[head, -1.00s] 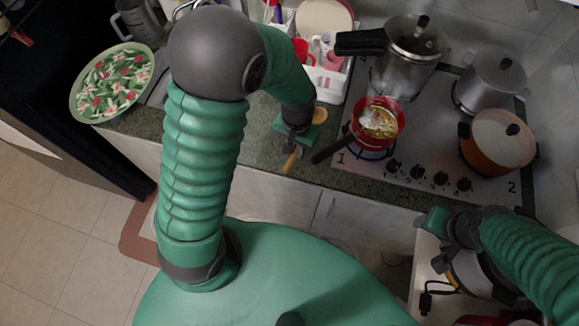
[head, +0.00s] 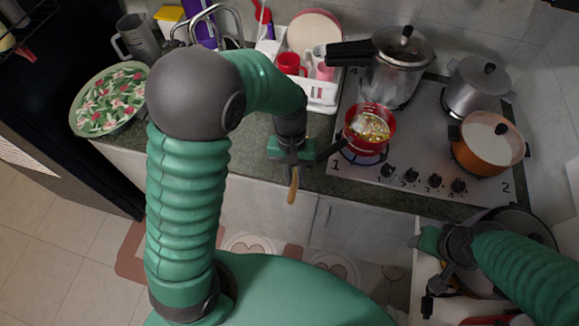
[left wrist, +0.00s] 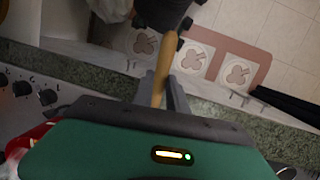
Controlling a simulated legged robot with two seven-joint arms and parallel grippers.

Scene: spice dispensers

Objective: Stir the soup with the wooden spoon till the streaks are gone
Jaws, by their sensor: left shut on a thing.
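A small red saucepan (head: 381,147) holds yellowish soup (head: 371,125) with pale patches; it sits on the front left burner, where a blue flame shows. Its black handle points left toward my left gripper (head: 292,166). That gripper is shut on the wooden spoon (head: 294,188), whose handle hangs down in front of the counter edge. The handle also shows in the left wrist view (left wrist: 167,58), between the fingers. The spoon's bowl end is hidden. My left gripper is left of the saucepan, apart from it. My right gripper (head: 428,240) is at lower right; its fingertips are not clear.
A pressure cooker (head: 402,60), a steel pot (head: 474,88) and an orange lidded pot (head: 480,158) stand on the stove. A dish rack (head: 322,92) is behind my left gripper. A patterned bowl (head: 110,97) stands far left.

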